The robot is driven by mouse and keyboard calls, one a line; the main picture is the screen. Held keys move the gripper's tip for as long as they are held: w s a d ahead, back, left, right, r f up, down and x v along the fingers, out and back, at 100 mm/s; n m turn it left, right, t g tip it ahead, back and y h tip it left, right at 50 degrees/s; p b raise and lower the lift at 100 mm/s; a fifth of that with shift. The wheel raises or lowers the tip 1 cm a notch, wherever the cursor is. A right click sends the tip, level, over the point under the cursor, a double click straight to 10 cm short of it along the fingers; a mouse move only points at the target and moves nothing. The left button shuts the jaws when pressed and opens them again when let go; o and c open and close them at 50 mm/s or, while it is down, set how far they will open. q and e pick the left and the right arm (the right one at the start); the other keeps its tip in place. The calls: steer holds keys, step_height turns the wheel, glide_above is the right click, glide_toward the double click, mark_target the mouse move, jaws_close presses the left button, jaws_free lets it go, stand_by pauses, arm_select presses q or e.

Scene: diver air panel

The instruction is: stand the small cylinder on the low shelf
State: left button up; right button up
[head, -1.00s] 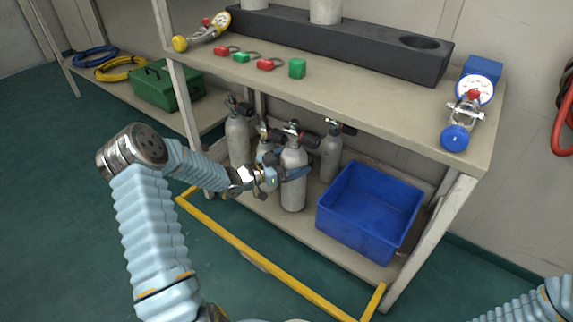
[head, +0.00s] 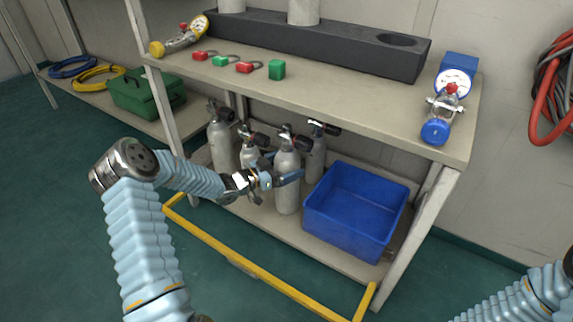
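A grey cylinder (head: 287,197) with a dark valve on top is upright at the front of the group on the low shelf (head: 262,222). I take it as the small cylinder, though the sizes look alike. My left gripper (head: 291,177) reaches in from the left. It is shut around the upper body of this cylinder, with a blue finger across its front. I cannot tell if the cylinder's base touches the shelf. My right gripper is out of view; only part of that arm shows at the lower right.
Several other grey cylinders, one of them at the left (head: 221,148), stand close behind. A blue bin (head: 345,222) is just to the right. The upper shelf (head: 330,95) hangs above, and a yellow rail (head: 240,262) runs low in front.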

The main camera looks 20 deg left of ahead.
arm_select(q)
steer(key=shift+r, duration=0.1)
steer(key=shift+s+a+r, duration=0.1)
steer(key=shift+s+a, duration=0.1)
steer(key=shift+s, duration=0.05)
steer(key=p+v, duration=0.2)
steer(key=v, duration=0.9)
steer(key=shift+s, duration=0.15)
